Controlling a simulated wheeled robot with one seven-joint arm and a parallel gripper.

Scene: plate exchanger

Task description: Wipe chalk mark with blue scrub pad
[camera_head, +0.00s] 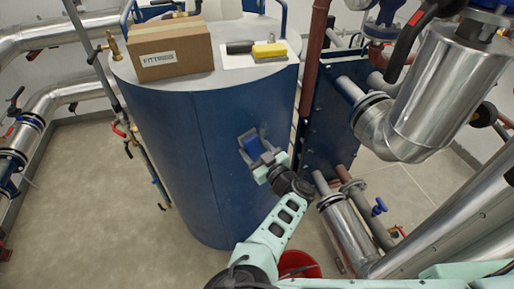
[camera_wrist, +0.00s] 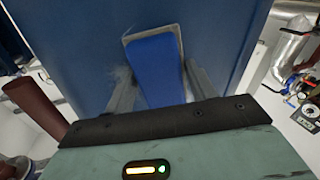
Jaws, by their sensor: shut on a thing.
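The blue scrub pad (camera_head: 249,144) is between the fingers of my gripper (camera_head: 257,150), at the side wall of the big blue tank (camera_head: 185,150). In the wrist view the pad (camera_wrist: 157,68) shows a grey edge along its top and right side, and the gripper (camera_wrist: 160,84) has one grey finger on each side of it. The pad is at or very near the wall; I cannot tell if it touches. A faint whitish smudge (camera_wrist: 121,75), perhaps chalk, shows on the wall just left of the pad. The pad and fingers hide the wall behind them.
On the tank top stand a cardboard box (camera_head: 170,51) and a white sheet or tray (camera_head: 238,63) with a black block (camera_head: 239,47) and a yellow one (camera_head: 269,50). A red bucket (camera_head: 300,264) is below my arm. Pipes (camera_head: 425,95) crowd the right; floor is clear at left.

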